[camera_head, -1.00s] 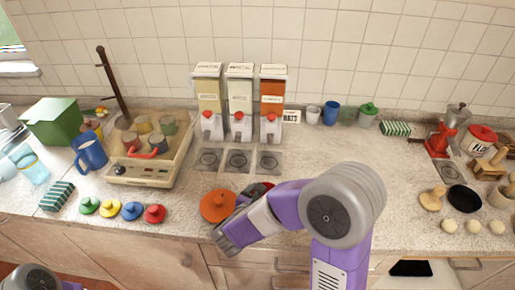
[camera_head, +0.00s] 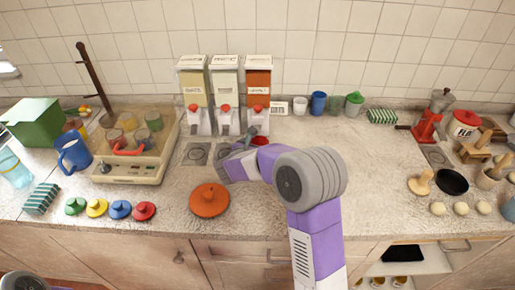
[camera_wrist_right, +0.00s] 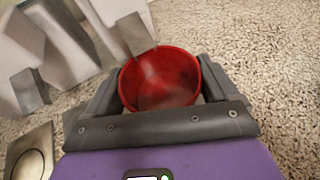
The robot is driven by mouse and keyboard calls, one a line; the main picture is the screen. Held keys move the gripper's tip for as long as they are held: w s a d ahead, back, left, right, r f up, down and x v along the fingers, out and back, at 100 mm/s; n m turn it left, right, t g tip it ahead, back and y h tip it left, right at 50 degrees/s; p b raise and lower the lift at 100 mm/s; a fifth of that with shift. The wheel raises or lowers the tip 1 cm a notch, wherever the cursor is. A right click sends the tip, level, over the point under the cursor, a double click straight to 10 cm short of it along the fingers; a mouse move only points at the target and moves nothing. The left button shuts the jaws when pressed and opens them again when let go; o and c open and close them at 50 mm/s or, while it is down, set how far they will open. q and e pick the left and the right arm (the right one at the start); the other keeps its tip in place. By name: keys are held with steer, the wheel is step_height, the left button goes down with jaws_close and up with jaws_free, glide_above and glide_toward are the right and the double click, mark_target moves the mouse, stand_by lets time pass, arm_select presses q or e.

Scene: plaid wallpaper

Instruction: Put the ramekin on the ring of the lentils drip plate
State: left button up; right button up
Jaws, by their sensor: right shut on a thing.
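The red ramekin sits between the fingers of my right gripper (camera_head: 250,146); the wrist view shows the round, empty-looking bowl (camera_wrist_right: 160,78) with the fingers shut on its sides. In the head view only a sliver of the ramekin (camera_head: 259,139) shows behind my wrist, in front of the rightmost dispenser, the orange-filled lentils one (camera_head: 257,88). In the wrist view a spout reaches its far rim. The lentils drip plate and its ring are hidden behind my arm and the ramekin; I cannot tell whether the ramekin touches them. My left gripper is out of view.
Two more dispensers (camera_head: 225,90) stand left of it, with a bare drip plate (camera_head: 197,154) at the left. An orange lid (camera_head: 209,200) lies in front. Several coloured lids and a sandy-coloured tray machine (camera_head: 127,171) are left.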

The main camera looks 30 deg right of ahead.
steer(key=shift+w+d+f, duration=0.2)
steer(key=shift+w+f, duration=0.1)
steer(key=shift+f, duration=0.25)
steer(key=shift+f+b, duration=0.2)
steer(key=shift+b, duration=0.15)
steer(key=shift+f, duration=0.1)
steer(key=o, duration=0.9)
steer(key=shift+f, duration=0.1)
steer(key=shift+c, duration=0.2)
steer(key=shift+s+a+r, duration=0.1)
steer(key=shift+r, duration=0.25)
steer(key=p+v, duration=0.2)
steer(key=v, duration=0.9)
steer(key=shift+s+a, duration=0.3)
steer(key=shift+a, duration=0.05)
